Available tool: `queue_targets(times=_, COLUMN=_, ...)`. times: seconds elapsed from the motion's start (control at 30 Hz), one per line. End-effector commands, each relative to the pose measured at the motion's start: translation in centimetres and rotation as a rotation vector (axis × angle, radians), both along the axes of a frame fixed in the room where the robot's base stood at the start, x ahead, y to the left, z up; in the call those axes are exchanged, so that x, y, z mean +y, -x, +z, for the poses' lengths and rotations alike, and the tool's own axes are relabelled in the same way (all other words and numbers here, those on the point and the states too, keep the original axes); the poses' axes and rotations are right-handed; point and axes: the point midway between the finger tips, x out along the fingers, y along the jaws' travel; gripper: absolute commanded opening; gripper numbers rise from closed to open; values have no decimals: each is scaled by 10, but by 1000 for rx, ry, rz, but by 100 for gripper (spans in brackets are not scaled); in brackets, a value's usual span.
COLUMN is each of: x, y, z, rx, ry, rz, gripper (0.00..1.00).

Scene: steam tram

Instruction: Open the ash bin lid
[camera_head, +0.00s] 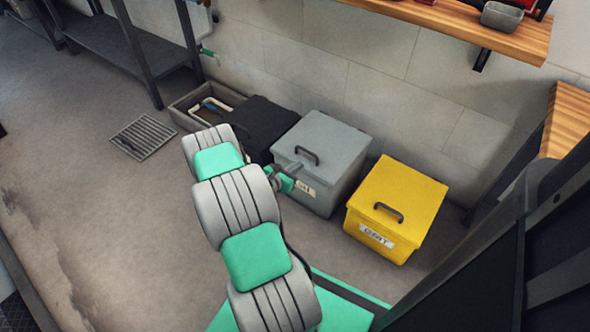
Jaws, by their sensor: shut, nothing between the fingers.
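A grey bin (330,151) stands against the wall with its flat lid down and a dark handle (307,156) on top. A white label (301,188) on its front is partly hidden by my gripper, and I cannot read it fully; this may be the ash bin. My gripper (290,179) shows small, grey and teal, at the grey bin's front left, below the handle. It is shut and empty. I cannot tell whether it touches the bin. A black bin (258,120) stands to the left, partly hidden by my arm.
A yellow bin (410,191) with a handle and label stands right of the grey bin, lid down. An open tray (183,109) lies left of the black bin. A floor grate (143,137) lies farther left. A wooden shelf (450,25) overhangs at the upper right. Left floor is clear.

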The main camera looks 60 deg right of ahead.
Motion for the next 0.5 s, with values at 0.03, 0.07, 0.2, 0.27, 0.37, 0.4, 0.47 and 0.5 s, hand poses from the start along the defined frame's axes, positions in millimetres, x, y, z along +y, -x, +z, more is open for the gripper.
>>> queue_targets(times=0.03, x=-11, y=4, z=-8, rx=-1, ry=2, rz=-5, gripper=0)
queue_targets(times=0.07, x=-17, y=4, z=-10, rx=-3, ry=3, rz=-5, gripper=0)
queue_targets(times=0.2, x=-40, y=7, z=-18, rx=-3, ry=1, rz=-3, gripper=0)
queue_targets(times=0.27, x=-48, y=8, z=-20, rx=-3, ry=0, rz=-3, gripper=0)
queue_targets(times=0.37, x=-55, y=9, z=-22, rx=-3, ry=1, rz=-2, gripper=0)
queue_targets(times=0.4, x=-57, y=9, z=-21, rx=-3, ry=0, rz=-1, gripper=0)
queue_targets(times=0.47, x=-58, y=9, z=-21, rx=-2, ry=0, rz=-1, gripper=0)
queue_targets(times=0.5, x=-58, y=9, z=-21, rx=-2, ry=0, rz=0, gripper=0)
